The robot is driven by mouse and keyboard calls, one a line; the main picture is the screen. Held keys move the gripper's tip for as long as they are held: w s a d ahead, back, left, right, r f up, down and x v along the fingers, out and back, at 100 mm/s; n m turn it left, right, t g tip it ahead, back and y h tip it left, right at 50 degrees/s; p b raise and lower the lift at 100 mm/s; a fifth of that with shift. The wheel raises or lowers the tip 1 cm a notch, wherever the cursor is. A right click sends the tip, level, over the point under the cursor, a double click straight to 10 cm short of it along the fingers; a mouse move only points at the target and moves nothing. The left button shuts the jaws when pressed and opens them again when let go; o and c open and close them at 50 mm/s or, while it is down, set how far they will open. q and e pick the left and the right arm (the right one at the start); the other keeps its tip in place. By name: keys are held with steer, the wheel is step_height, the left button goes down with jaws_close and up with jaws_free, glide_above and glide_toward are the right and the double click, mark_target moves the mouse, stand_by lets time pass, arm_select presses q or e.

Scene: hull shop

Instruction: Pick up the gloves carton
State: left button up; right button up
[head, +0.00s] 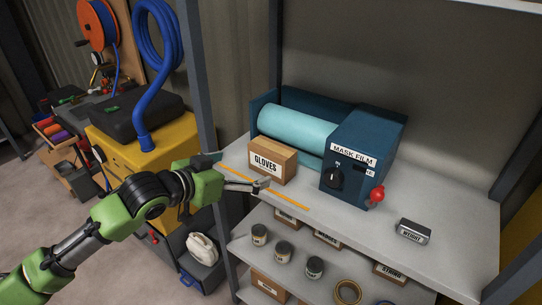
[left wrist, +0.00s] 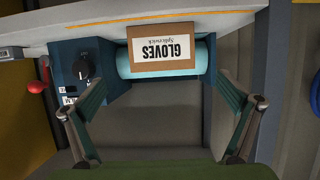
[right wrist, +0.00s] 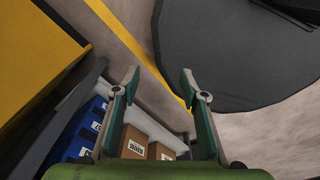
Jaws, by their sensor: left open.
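The gloves carton (head: 272,160) is a small brown box with a white label. It stands on the upper shelf (head: 440,215), in front of the teal film roll and left of the control box. My left gripper (head: 262,185) is open and empty, just in front of the carton near the shelf's front edge. In the left wrist view, the carton (left wrist: 165,46) appears upside down beyond the spread fingers (left wrist: 163,100), apart from them. My right gripper (right wrist: 159,76) has its fingers apart with nothing between them; it is outside the head view.
The blue mask film machine (head: 365,150) with a red knob (head: 377,194) stands right of the carton. A small labelled block (head: 413,231) lies farther right. An upright post (head: 197,90) stands left of the shelf. Jars and boxes fill the lower shelf.

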mark_target(266, 160)
arm_select(q)
steer(key=p+x, duration=0.1)
steer(key=x, duration=0.7)
steer(key=shift+w+d+f, duration=0.1)
steer(key=shift+w, duration=0.05)
steer(key=shift+w+d+p, duration=0.15)
steer(key=shift+w+p, duration=0.15)
steer(key=shift+p, duration=0.1)
steer(key=p+x, duration=0.1)
steer(key=x, duration=0.3)
steer(key=shift+w+d+p, duration=0.1)
steer(key=shift+w+p, duration=0.25)
steer(key=shift+f, duration=0.1)
arm_select(e)
steer(key=r, duration=0.2)
steer(key=w+d+r, duration=0.1)
steer(key=shift+r, duration=0.35)
steer(key=shift+a, duration=0.15)
arm_select(q)
steer(key=c, duration=1.1)
arm_select(e)
steer(key=shift+s+a, duration=0.1)
